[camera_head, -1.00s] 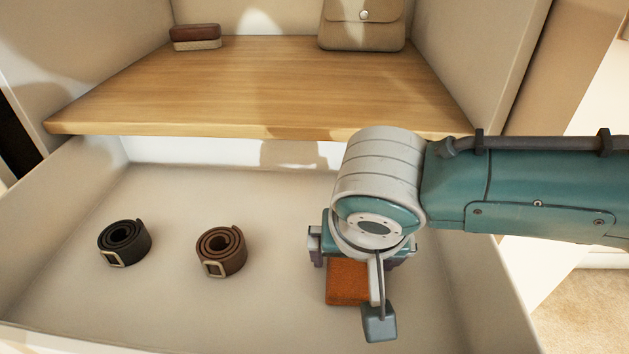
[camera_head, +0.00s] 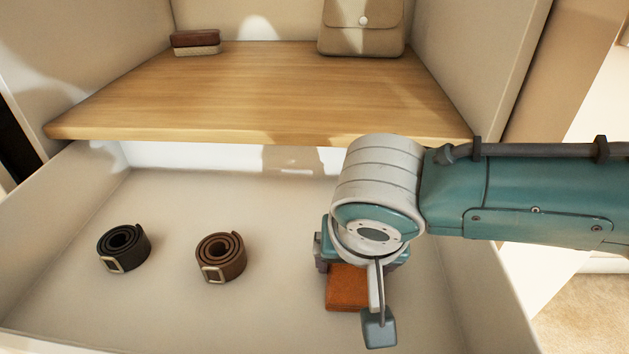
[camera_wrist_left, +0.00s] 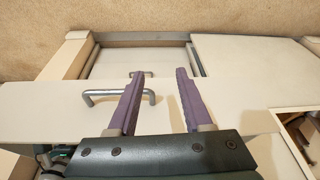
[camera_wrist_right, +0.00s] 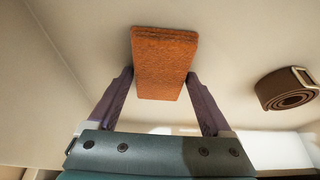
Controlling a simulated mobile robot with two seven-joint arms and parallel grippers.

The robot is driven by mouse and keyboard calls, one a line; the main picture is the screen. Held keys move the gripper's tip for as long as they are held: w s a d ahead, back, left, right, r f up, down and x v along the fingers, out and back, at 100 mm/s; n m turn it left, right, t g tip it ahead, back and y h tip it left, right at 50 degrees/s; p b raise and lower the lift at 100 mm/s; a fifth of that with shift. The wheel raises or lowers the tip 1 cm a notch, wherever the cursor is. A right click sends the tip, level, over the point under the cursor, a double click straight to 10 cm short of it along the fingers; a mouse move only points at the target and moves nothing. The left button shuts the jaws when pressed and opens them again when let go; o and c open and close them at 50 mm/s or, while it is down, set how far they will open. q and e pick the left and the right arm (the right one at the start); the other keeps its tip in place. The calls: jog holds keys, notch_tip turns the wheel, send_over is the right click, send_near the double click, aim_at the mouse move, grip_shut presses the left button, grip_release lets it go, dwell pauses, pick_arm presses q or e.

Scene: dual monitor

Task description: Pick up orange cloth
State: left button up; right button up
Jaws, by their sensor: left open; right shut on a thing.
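The orange cloth (camera_head: 347,288) is a folded block in the right part of the open drawer (camera_head: 180,300). In the head view my right gripper and wrist cover part of it. In the right wrist view the cloth (camera_wrist_right: 164,62) sits between the fingertips of my right gripper (camera_wrist_right: 160,80), which is shut on it. How far the cloth is above the drawer floor is hard to tell. My left gripper (camera_wrist_left: 155,75) is open and empty, over a pale cabinet front with a grey handle (camera_wrist_left: 118,96); it is not in the head view.
A black rolled belt (camera_head: 123,248) and a brown rolled belt (camera_head: 221,257) lie in the drawer, left of the cloth. A wooden shelf (camera_head: 260,95) behind holds a beige bag (camera_head: 361,30) and a small brown case (camera_head: 195,42). Drawer walls enclose my right gripper.

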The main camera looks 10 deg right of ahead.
aim_at(353, 268)
notch_tip(353, 268, up, 19)
jog(key=p, duration=0.8)
jog(key=shift+r, duration=0.55)
